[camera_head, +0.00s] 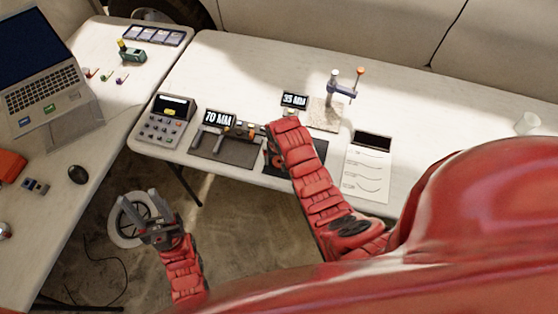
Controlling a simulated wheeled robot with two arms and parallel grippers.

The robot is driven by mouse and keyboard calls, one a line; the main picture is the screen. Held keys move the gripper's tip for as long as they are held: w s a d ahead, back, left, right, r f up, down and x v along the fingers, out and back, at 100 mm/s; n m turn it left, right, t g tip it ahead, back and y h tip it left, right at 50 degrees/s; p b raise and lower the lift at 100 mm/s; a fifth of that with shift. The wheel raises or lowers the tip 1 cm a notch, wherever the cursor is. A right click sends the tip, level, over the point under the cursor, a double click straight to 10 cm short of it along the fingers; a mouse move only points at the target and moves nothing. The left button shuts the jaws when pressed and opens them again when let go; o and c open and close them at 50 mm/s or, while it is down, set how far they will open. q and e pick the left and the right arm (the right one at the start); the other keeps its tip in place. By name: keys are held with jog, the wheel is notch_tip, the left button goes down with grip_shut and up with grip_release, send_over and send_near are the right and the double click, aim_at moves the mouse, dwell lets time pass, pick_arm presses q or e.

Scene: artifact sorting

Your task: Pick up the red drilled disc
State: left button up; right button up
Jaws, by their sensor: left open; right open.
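I cannot clearly make out the red drilled disc. A small red-orange patch (276,160) shows beside my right forearm at the dark mat's edge; I cannot tell whether it is the disc or part of my arm. My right gripper (265,134) is over the table's front part, by the dark mats, mostly hidden by my red arm; it is open. My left gripper (142,200) is open and empty, over the floor in front of the table, with a pale ring-shaped thing (122,235) behind it.
A "70 MM" display (220,119) stands behind a dark mat (226,150) with tools. A "35 MM" display (294,100), a clamp stand (341,91), a keypad device (166,121) and a white sheet (368,168) share the table. A laptop (43,75) is left.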

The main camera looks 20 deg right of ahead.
jog(key=c, duration=1.5)
jog(key=shift+o, duration=0.2)
jog(key=shift+r, duration=0.1)
